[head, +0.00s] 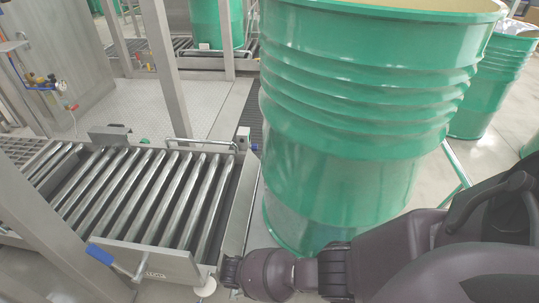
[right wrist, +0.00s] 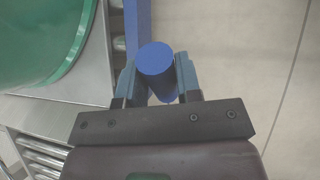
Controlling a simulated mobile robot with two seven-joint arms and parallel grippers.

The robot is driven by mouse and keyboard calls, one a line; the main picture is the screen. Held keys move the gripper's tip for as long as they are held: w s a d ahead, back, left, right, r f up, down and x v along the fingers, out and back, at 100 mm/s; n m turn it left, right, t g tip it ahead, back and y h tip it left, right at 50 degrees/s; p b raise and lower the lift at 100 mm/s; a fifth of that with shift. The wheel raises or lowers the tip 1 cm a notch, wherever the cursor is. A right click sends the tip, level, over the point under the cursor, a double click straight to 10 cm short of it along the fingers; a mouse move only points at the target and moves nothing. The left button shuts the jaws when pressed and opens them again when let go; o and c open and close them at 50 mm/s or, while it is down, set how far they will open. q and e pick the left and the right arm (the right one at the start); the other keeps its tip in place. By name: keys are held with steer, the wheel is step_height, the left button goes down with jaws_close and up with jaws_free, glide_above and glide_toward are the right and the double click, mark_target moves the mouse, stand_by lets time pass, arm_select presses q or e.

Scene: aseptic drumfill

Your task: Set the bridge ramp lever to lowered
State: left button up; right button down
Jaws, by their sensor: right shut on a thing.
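My right gripper (right wrist: 160,80) is shut on a blue round handle (right wrist: 155,60), seen end-on between its two fingers in the right wrist view. A blue bar (right wrist: 138,20) shows just behind it. I take the handle for the ramp lever's, but no label is readable. In the head view my right arm reaches in from the right to the front edge of the roller conveyor (head: 215,168); its fingers and the held handle are hidden there. The lever's position, raised or lowered, cannot be told. My left gripper is not in view.
A large green drum (head: 350,130) stands close beyond my right arm; its side also shows in the right wrist view (right wrist: 40,40). Open floor (right wrist: 260,60) lies right of the gripper.

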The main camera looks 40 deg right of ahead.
steer(key=c, duration=0.8)
jaws_free()
steer(key=shift+w+a+r, duration=0.2)
steer(key=shift+r, duration=0.15)
arm_select(q)
steer(key=p, duration=0.1)
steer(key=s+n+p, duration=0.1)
steer(key=p, duration=0.1)
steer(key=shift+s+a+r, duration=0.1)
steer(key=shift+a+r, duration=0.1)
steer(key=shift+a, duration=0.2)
arm_select(e)
steer(key=v, duration=1)
steer(key=shift+s+f, duration=0.1)
steer(key=shift+s, duration=0.05)
